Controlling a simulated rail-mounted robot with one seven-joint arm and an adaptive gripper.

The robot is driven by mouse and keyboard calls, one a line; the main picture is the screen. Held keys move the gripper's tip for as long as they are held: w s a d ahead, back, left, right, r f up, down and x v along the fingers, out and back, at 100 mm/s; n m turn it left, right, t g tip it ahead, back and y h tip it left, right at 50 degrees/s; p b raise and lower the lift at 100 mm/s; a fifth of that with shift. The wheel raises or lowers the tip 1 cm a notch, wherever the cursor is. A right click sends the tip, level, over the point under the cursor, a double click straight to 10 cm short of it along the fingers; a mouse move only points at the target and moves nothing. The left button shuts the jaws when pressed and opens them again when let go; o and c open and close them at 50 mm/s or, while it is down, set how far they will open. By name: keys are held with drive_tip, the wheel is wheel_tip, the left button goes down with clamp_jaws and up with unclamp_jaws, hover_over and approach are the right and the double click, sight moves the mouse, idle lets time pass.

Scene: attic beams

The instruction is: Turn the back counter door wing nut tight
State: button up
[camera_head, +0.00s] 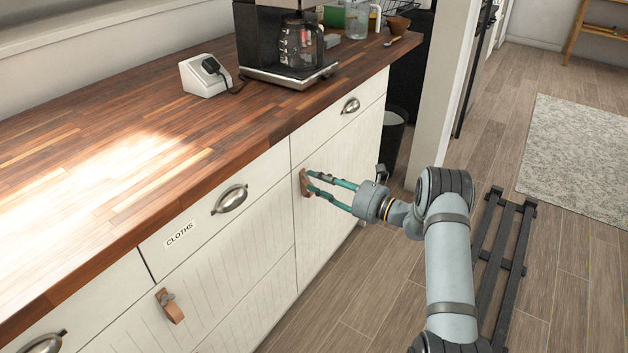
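A brown fitting (304,183) sits on the white back counter door (335,190), near its upper left edge. My gripper (309,183) has its two teal fingers right at this fitting, pointing left at the door front. The fingertips are apart, one higher and one lower, over the fitting. The wing nut itself is hidden or too small to make out between them. I cannot tell whether the fingers touch or squeeze it. A similar brown strap with a small metal nut (169,305) hangs on the nearer door at the lower left.
The wooden countertop (120,160) overhangs the doors. On it stand a coffee maker (290,45), a white box with a black handset (205,75) and a glass jug (357,20). Metal cup handles (230,198) stick out from the drawers. The floor (340,310) before the doors is clear.

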drive_tip(key=shift+x, duration=0.95)
drive_tip(key=shift+w, duration=0.1)
drive_tip(key=shift+c, duration=1.3)
drive_tip(key=c, duration=0.4)
clamp_jaws()
